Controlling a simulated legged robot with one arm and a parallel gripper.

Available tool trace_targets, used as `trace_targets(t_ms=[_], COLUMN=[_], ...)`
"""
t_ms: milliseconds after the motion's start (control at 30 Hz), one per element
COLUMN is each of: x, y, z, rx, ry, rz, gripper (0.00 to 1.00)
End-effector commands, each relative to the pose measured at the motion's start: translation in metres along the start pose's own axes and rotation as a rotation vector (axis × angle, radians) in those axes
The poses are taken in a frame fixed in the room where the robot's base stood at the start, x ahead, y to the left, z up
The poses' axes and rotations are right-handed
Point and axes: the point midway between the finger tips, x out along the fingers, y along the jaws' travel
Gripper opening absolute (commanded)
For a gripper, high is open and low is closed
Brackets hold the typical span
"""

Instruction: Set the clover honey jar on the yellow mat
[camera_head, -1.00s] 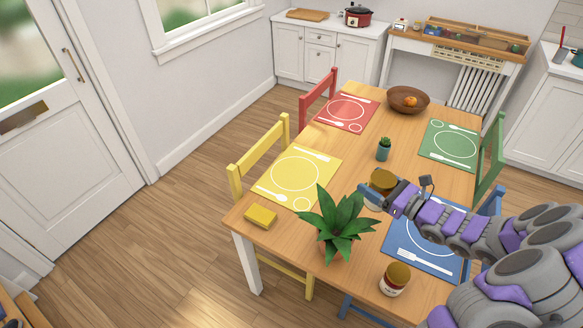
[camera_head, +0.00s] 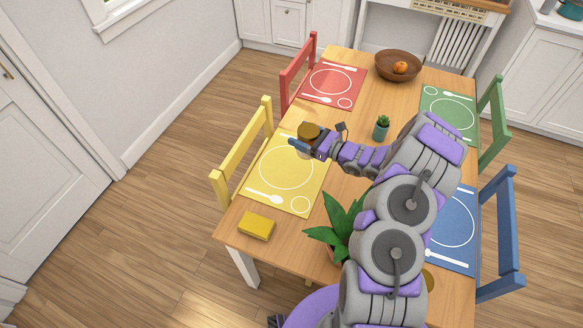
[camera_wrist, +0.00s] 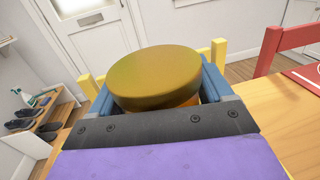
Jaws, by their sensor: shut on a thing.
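My gripper (camera_head: 305,146) is shut on a jar (camera_head: 308,130) with a gold-brown lid, over the far edge of the yellow mat (camera_head: 284,168). In the wrist view the jar's lid (camera_wrist: 155,76) fills the space between the blue fingers, with a strip of amber below it. Its label is hidden, so I cannot read which jar it is. I cannot tell whether the jar touches the mat or is held above it. The mat lies on the table by the yellow chair and shows a white plate outline and cutlery.
A yellow block (camera_head: 257,226) lies near the table's front left corner. A potted plant (camera_head: 335,228) stands partly behind my arm, and a small succulent (camera_head: 381,127) stands mid-table. A second gold lid (camera_head: 428,280) shows beside my arm. A wooden bowl (camera_head: 398,66) stands at the far end.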

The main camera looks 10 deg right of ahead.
Motion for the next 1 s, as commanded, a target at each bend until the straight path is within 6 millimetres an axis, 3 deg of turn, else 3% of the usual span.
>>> trace_targets(t_ms=[100,467,700,1000], x=[0.003,0.001,0.002,0.002], y=[-0.005,-0.014,-0.013,-0.012], z=[-0.016,-0.042,-0.083,-0.111], rx=[-0.004,-0.009,-0.006,-0.007], ry=[0.002,-0.003,-0.001,0.0], rz=[-0.013,-0.032,-0.031,-0.031], gripper=[0.23,0.23,0.23,0.23])
